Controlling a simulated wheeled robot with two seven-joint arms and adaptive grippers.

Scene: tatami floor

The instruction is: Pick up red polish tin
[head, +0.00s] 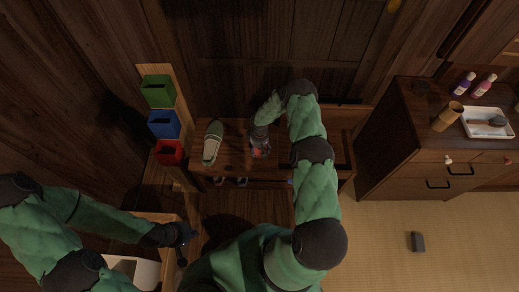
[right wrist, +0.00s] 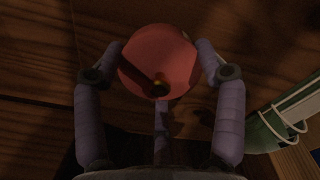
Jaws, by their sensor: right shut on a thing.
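The red polish tin (right wrist: 157,52) is a round red disc between the fingers of my right gripper (right wrist: 160,62) in the right wrist view. The fingers close on its left and right sides. In the head view the tin (head: 262,153) is a small red patch at the tip of my right gripper (head: 261,146), over the wooden bench top. I cannot tell whether the tin touches the bench. My left gripper (head: 184,236) is at the lower left in the head view, beside a wooden box; its fingers are too dark to read.
A green and white shoe (head: 212,143) lies on the wooden bench (head: 235,158), left of the tin. Green (head: 157,91), blue (head: 164,124) and red (head: 169,152) bins line the left post. A dresser (head: 410,150) with bottles and a white tray (head: 486,122) stands right. A dark block (head: 417,242) lies on the tatami.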

